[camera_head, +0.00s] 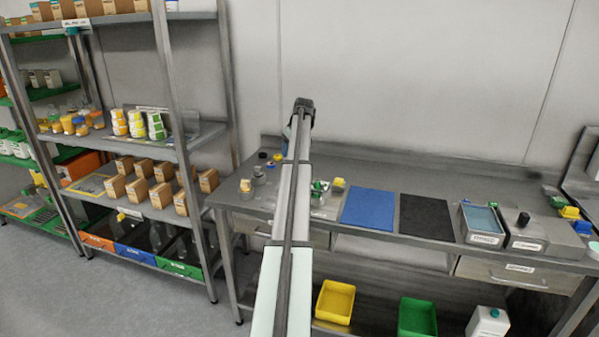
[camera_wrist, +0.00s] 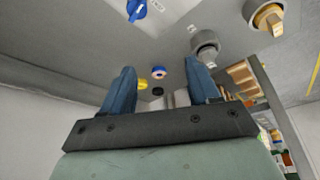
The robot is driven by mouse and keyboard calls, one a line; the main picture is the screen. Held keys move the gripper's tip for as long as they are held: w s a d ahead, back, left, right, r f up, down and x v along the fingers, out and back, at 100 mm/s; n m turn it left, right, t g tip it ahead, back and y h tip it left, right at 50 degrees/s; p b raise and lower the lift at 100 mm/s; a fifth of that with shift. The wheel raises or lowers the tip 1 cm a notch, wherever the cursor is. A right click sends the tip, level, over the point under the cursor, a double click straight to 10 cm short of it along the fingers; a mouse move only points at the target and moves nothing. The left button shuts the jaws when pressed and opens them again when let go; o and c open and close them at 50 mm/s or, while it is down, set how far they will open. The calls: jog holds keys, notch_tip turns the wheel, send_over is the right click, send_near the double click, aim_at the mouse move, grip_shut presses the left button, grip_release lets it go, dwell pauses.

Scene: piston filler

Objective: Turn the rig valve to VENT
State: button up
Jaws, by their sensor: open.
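A blue handle (camera_wrist: 137,9) shows at the top edge of the wrist view, partly cut off, with small pale labels beside it that I cannot read. It looks like a valve handle, but I cannot tell its setting. My gripper (camera_wrist: 160,66) is open and empty, its two blue fingers spread apart. The blue handle lies beyond the left finger, with no contact visible. In the head view my arm reaches over the bench (camera_head: 375,168) and hides the space behind it; only a little blue of the gripper shows there.
In the wrist view a grey round fitting (camera_wrist: 205,42) and a tan-topped fitting (camera_wrist: 268,18) stand to the right. A blue-rimmed ring (camera_wrist: 158,71) and yellow piece (camera_wrist: 142,85) appear between the fingers. A blue mat (camera_head: 368,208) and black mat (camera_head: 426,216) are clear.

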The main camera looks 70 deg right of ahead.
jog(key=w+d+n+g, duration=0.1)
jog(key=w+d+g, duration=0.1)
jog(key=d, duration=0.2)
jog(key=s+f+n+y, duration=0.1)
jog(key=f, duration=0.3)
jog(key=s+a+f+n+g, duration=0.1)
jog(key=f, duration=0.4)
jog(key=s+f+n+y, duration=0.1)
jog(key=f+n, duration=0.1)
jog(key=f, duration=0.2)
jog(key=shift+s+a+f+g+y, duration=0.2)
jog(key=shift+s+f+g+y, duration=0.05)
jog(key=shift+s+g+y, duration=0.05)
jog(key=shift+c, duration=0.2)
jog(key=c, duration=1)
